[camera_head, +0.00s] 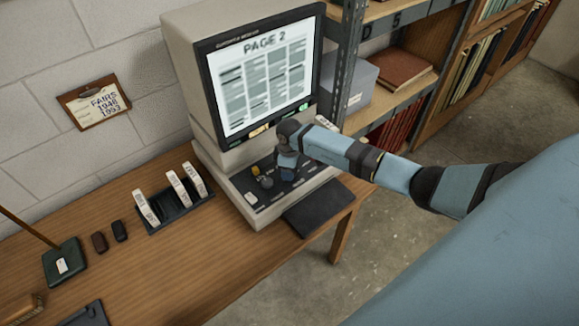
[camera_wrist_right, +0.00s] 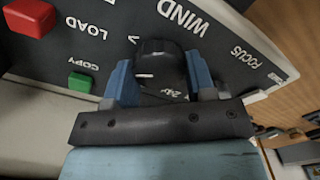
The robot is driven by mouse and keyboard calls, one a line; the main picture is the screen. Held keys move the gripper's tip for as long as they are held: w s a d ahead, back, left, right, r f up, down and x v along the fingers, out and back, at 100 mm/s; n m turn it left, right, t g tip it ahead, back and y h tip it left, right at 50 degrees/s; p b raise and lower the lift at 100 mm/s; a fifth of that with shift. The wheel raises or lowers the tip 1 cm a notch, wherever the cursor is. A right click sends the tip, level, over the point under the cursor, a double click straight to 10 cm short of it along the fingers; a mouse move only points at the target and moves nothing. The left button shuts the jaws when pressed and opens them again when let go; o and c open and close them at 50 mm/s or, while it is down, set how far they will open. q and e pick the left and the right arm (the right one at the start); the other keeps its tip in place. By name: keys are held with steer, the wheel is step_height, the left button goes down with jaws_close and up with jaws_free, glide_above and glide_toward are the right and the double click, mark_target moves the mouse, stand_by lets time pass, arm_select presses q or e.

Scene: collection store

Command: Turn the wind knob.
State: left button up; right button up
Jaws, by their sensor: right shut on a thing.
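The wind knob (camera_wrist_right: 160,62) is black and round, and sits on the dark panel beside the printed word WIND. In the right wrist view my right gripper (camera_wrist_right: 160,82) has its two blue fingers on either side of the knob, shut on it. A short white mark shows on the knob. In the head view my right gripper (camera_head: 287,172) reaches down to the control panel of the reader machine (camera_head: 180,75), and my arm hides the knob. The reader's screen (camera_head: 262,75) shows PAGE 2. My left gripper is not in view.
A red button (camera_wrist_right: 28,18) and a green button (camera_wrist_right: 80,82) lie near the LOAD and COPY labels. A rack (camera_head: 180,215) of white boxes stands left of the reader. A dark pad (camera_head: 318,210) lies in front. Shelves (camera_head: 385,105) stand at the right.

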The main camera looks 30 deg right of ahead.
steer(key=o, duration=0.9)
steer(key=shift+r, duration=0.15)
step_height(320, 180, up, 14)
steer(key=shift+f+b, duration=0.2)
steer(key=shift+b, duration=0.7)
steer(key=shift+f, duration=0.1)
